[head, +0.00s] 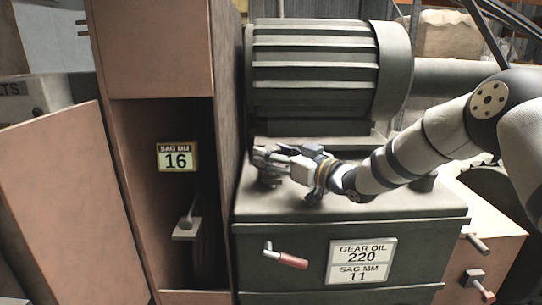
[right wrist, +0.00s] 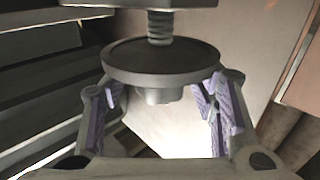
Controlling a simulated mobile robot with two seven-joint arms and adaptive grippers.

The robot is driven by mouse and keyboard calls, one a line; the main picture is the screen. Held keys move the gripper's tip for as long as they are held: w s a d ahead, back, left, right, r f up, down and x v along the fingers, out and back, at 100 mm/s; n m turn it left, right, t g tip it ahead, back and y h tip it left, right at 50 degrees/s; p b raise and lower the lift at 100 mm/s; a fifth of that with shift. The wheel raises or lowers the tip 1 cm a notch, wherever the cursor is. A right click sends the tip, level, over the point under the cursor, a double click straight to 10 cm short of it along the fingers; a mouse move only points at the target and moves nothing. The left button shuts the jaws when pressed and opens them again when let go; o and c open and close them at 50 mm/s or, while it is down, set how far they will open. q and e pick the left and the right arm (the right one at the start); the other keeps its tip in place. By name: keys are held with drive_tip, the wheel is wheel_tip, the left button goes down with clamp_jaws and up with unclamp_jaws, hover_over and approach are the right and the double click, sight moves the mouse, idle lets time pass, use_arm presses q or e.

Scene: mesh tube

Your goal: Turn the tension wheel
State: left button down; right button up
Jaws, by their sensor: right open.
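The tension wheel (right wrist: 160,62) is a dark round disc on a threaded screw in the right wrist view, with a small hub on its near face. My right gripper (right wrist: 160,108) is open, with one purple-padded finger on each side of the wheel. The fingertips are close to the rim; I cannot tell whether they touch it. In the head view my right gripper (head: 266,158) is over the top of the green gearbox housing (head: 310,203), below the ribbed motor, and largely hides the wheel. My left gripper is not in view.
The ribbed motor (head: 315,70) stands just behind the gripper. A brown cabinet wall (head: 229,85) is close on its left. A red-handled lever (head: 287,259) and a sign reading gear oil 220, sag mm 11 (head: 361,262) are on the housing front. Another sign (head: 177,157) reads sag mm 16.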

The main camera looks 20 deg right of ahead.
drive_tip(key=shift+w+a+r, duration=0.1)
drive_tip(key=shift+w+a, duration=0.05)
drive_tip(key=shift+w, duration=0.1)
drive_tip(key=c, duration=1.2)
